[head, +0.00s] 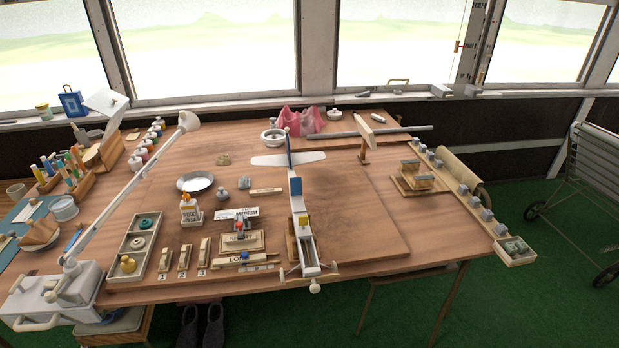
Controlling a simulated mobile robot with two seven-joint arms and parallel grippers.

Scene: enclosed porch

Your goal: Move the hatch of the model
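I cannot tell for sure which part is the hatch. An open, trough-like section (306,252) lies at the near end of the body. Neither of my grippers shows in the head view.
Numbered blocks (185,257), a glue bottle (190,210), a parts tray (132,245) and a metal dish (195,183) stand left of the model.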

